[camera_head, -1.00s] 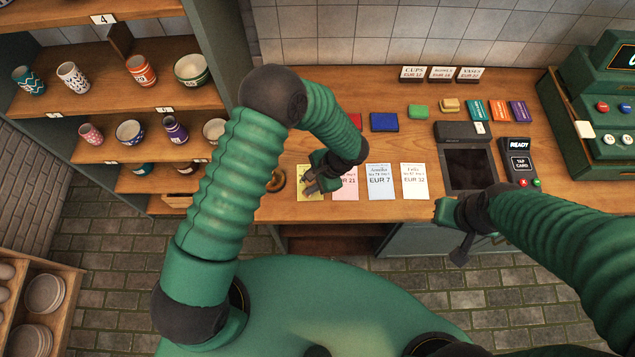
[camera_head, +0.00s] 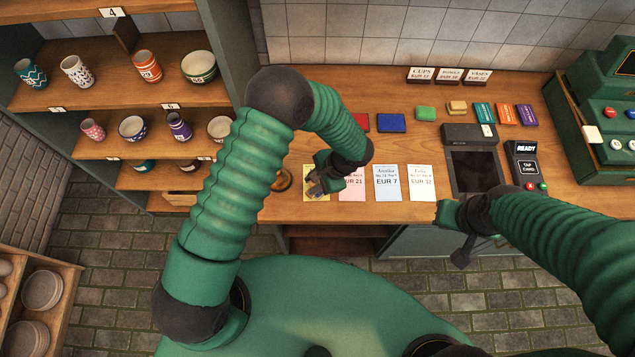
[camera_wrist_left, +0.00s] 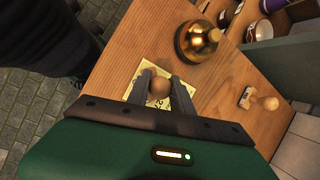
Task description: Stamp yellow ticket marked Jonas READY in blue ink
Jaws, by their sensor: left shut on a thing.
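The yellow ticket (camera_head: 309,170) lies at the left end of the ticket row on the wooden counter. My left gripper (camera_head: 316,188) is over it and hides much of it, including any name. In the left wrist view, the gripper's fingers (camera_wrist_left: 158,90) are shut on a stamp with a round wooden knob (camera_wrist_left: 158,86). Yellow ticket paper (camera_wrist_left: 181,101) shows around the fingers. The stamp's underside is hidden, so I cannot tell whether it touches the paper. The blue ink pad (camera_head: 391,123) lies behind the tickets. My right gripper (camera_head: 448,213) is by the counter's front edge, its jaws unclear.
Pink, blue and white tickets (camera_head: 421,183) lie to the right. A red ink pad (camera_head: 361,122) is beside the blue one. A brass bell (camera_head: 282,180) stands left of the yellow ticket. Another stamp (camera_wrist_left: 262,101) stands on the counter. A card terminal (camera_head: 526,165) is further right.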

